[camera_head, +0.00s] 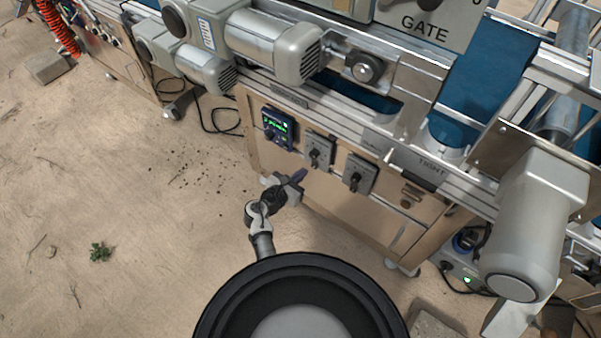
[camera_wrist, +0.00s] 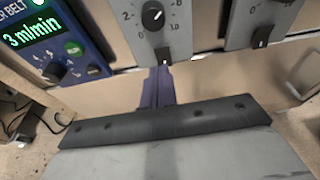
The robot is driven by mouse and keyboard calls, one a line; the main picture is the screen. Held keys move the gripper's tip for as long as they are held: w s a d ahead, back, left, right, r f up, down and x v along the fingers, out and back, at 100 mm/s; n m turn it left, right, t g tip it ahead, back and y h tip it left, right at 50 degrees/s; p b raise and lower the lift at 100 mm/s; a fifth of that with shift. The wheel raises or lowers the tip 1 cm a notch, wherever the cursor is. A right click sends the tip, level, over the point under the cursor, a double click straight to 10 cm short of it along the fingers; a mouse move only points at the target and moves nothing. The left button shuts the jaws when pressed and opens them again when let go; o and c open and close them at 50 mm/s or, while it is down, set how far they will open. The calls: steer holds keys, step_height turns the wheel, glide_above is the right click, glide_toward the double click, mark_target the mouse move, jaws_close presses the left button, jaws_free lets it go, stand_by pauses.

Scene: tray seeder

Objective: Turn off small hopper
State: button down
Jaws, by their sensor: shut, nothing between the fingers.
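Two grey control boxes sit side by side on the machine's wooden front panel. The left box (camera_head: 319,148) has a black dial, and so does the right box (camera_head: 360,174). In the wrist view the left box's dial (camera_wrist: 152,15) has a scale around it, with a small black switch (camera_wrist: 163,54) at its lower edge. The right box shows a similar switch (camera_wrist: 262,37). No label naming the small hopper is readable. My gripper (camera_head: 301,174) is shut and empty, just below the left box. In the wrist view its fingertips (camera_wrist: 163,72) are close under that switch; I cannot tell whether they touch.
A blue belt controller (camera_head: 279,128) with a lit green display is left of the boxes; it reads 3 m/min in the wrist view. A metal rail (camera_head: 290,98) and motors (camera_head: 275,50) overhang the panel. Floor to the left is mostly clear, with a cable (camera_head: 222,120).

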steer(key=r+v, duration=0.1)
steer(key=v, duration=0.9)
steer(key=shift+r, duration=0.4)
steer(key=shift+w+d, duration=0.1)
steer(key=shift+d, duration=0.05)
